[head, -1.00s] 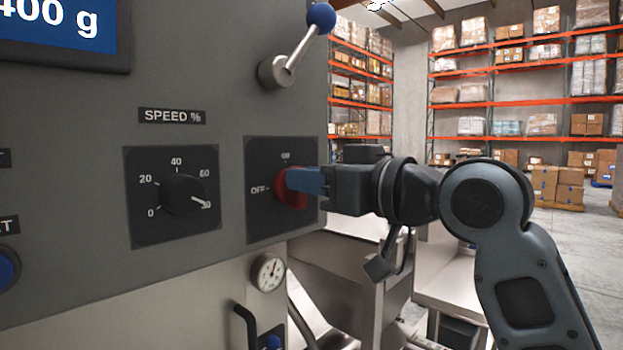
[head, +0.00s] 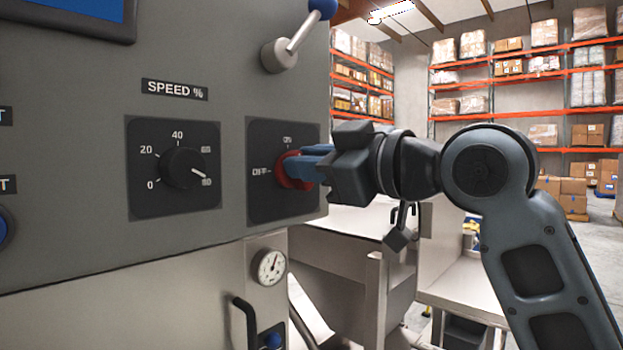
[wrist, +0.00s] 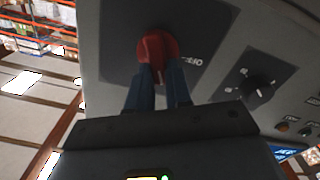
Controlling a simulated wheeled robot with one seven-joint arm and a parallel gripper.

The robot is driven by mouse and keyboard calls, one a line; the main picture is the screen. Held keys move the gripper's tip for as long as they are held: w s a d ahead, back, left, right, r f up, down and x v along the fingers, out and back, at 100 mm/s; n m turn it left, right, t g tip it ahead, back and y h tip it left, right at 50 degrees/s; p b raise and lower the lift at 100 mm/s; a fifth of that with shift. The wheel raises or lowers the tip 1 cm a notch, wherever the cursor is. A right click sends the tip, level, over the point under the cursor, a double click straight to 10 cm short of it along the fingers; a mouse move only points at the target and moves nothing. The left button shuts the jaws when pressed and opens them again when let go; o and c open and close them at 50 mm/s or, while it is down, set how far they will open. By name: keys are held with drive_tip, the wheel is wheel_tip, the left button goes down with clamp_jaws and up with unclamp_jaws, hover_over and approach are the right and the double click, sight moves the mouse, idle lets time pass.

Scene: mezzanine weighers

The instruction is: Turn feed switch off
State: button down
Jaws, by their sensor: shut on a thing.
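The feed switch is a red rotary knob (head: 290,170) on a dark square plate (head: 262,203) with ON above it and OFF to its left. My gripper (head: 308,167) reaches it from the right, and its blue fingers are shut on the knob. In the wrist view the red knob (wrist: 157,55) sits between the tips of the two fingers (wrist: 158,78). The fingers and gripper body hide part of the knob in the head view, so I cannot tell exactly where its pointer stands.
Left of the switch is the SPEED % dial (head: 184,169). A lever with a blue ball (head: 322,8) stands out above. Below are a pressure gauge (head: 270,267) and a dark handle (head: 246,322). A steel bench (head: 468,290) stands at the right.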

drive_tip(key=n+b, duration=0.2)
drive_tip(key=n, duration=0.2)
drive_tip(key=f+n+b, duration=0.1)
drive_tip(key=n+b, duration=0.2)
drive_tip(key=n, duration=0.1)
drive_tip(key=n+b, duration=0.2)
drive_tip(key=n, duration=0.2)
drive_tip(key=shift+s+a+f, duration=0.25)
drive_tip(key=shift+s+a, duration=0.05)
drive_tip(key=shift+s, duration=0.05)
drive_tip(key=shift+n, duration=0.3)
drive_tip(key=c, duration=1)
unclamp_jaws()
drive_tip(key=shift+c, duration=0.2)
drive_tip(key=v, duration=0.7)
drive_tip(key=shift+s+d+b, duration=0.25)
drive_tip(key=shift+d+b, duration=0.1)
